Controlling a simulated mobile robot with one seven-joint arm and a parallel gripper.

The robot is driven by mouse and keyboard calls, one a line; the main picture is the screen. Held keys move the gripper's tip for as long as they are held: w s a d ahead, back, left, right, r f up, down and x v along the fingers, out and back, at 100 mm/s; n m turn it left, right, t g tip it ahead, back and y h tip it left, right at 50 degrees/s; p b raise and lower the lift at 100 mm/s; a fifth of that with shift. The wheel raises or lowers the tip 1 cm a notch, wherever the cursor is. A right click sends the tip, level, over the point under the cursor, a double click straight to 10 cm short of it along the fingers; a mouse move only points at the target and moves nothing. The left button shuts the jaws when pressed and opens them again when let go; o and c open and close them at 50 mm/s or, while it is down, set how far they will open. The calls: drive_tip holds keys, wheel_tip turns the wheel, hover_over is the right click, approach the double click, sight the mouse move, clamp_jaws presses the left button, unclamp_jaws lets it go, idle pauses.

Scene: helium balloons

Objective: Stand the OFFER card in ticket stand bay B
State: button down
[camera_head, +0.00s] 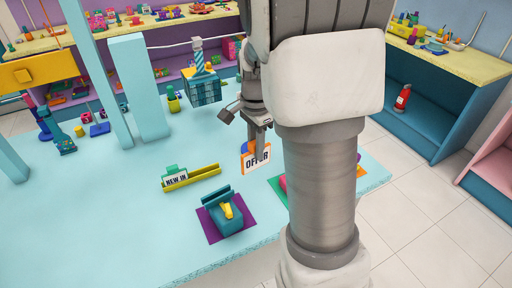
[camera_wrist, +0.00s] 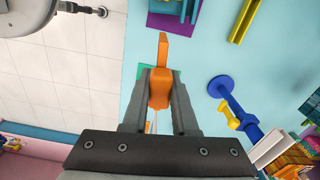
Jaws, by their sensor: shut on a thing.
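The OFFER card (camera_head: 254,161) is a white card with dark lettering and an orange edge. My gripper (camera_head: 260,135) is shut on its upper part and holds it roughly upright; I cannot tell its height over the table. In the wrist view the orange card (camera_wrist: 163,50) shows nearly edge-on between the fingertips (camera_wrist: 160,75). The ticket stand (camera_head: 206,174) is a long yellow rail to the left of the card; its yellow end (camera_wrist: 243,20) shows in the wrist view. The NEW IN card (camera_head: 175,178) stands at its left end, the right part looks empty. No bay letters are readable.
A teal holder (camera_head: 232,222) with a yellow piece sits on a purple mat (camera_head: 208,228) in front of the rail. A blue round-based post (camera_wrist: 221,87) stands near my gripper. A teal gift box (camera_head: 204,92) is farther back. My arm hides the table's right part.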

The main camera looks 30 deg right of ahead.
drive_tip(key=shift+r+p, duration=1.5)
drive_tip(key=shift+r, duration=0.45)
drive_tip(key=w+a+f, duration=0.3)
drive_tip(key=w+f, duration=0.1)
drive_tip(key=w, duration=0.3)
drive_tip(key=w+a+f+m, duration=0.1)
drive_tip(key=w+a+f, duration=0.2)
drive_tip(key=w+f, duration=0.2)
drive_tip(key=w+a+f, duration=0.3)
drive_tip(key=w+f, duration=0.2)
drive_tip(key=w, duration=0.5)
drive_tip(key=shift+a+m, duration=0.25)
drive_tip(key=shift+m, duration=0.05)
drive_tip(key=shift+f, duration=0.1)
wheel_tip(320, 180, down, 7)
drive_tip(key=b, duration=0.5)
drive_tip(key=shift+f+b, duration=1.4)
drive_tip(key=shift+f, duration=0.2)
drive_tip(key=c, duration=0.6)
unclamp_jaws()
